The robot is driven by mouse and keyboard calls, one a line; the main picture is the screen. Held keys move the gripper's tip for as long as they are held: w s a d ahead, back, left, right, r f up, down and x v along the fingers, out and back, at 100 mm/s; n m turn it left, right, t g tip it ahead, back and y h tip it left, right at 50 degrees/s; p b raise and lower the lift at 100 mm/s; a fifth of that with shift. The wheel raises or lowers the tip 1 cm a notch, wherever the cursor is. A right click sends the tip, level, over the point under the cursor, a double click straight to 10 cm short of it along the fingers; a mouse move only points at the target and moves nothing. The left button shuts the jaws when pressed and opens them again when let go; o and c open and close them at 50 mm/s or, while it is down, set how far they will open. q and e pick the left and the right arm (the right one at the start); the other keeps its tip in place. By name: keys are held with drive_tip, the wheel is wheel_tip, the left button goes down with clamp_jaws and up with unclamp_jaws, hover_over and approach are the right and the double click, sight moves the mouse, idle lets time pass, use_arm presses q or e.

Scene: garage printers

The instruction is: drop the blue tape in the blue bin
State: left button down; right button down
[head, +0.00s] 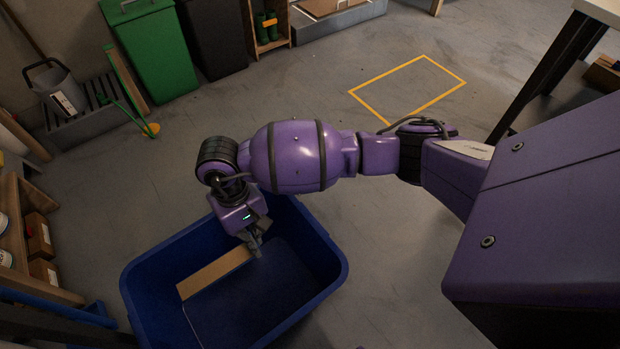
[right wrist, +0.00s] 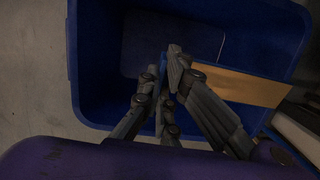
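The blue bin (head: 325,262) stands open on the floor in the lower middle of the head view. Its rim and walls (right wrist: 90,70) also fill much of the right wrist view. My right gripper (head: 257,247) reaches down over the bin's opening. In the right wrist view its fingers (right wrist: 164,82) are close together, with a narrow brighter blue strip (right wrist: 158,120) between them. This looks like the blue tape seen edge-on, mostly hidden by the fingers. The tape cannot be made out in the head view. My left gripper is not in view.
A flat tan cardboard piece (head: 215,272) lies inside the bin. A wooden shelf with small boxes (head: 40,235) stands at the left. A green bin (head: 155,50) and a black bin (head: 212,35) are at the back. Floor with a yellow outline (head: 408,88) is clear.

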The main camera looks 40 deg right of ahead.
drive_tip(key=shift+w+d+f+t, duration=0.25)
drive_tip(key=shift+w+t, duration=0.2)
drive_tip(key=shift+w, duration=0.15)
drive_tip(key=shift+w+d+f+t, duration=0.1)
drive_tip(key=shift+w+d+t, duration=0.15)
drive_tip(key=shift+w+t, duration=0.25)
drive_tip(key=shift+w, duration=0.1)
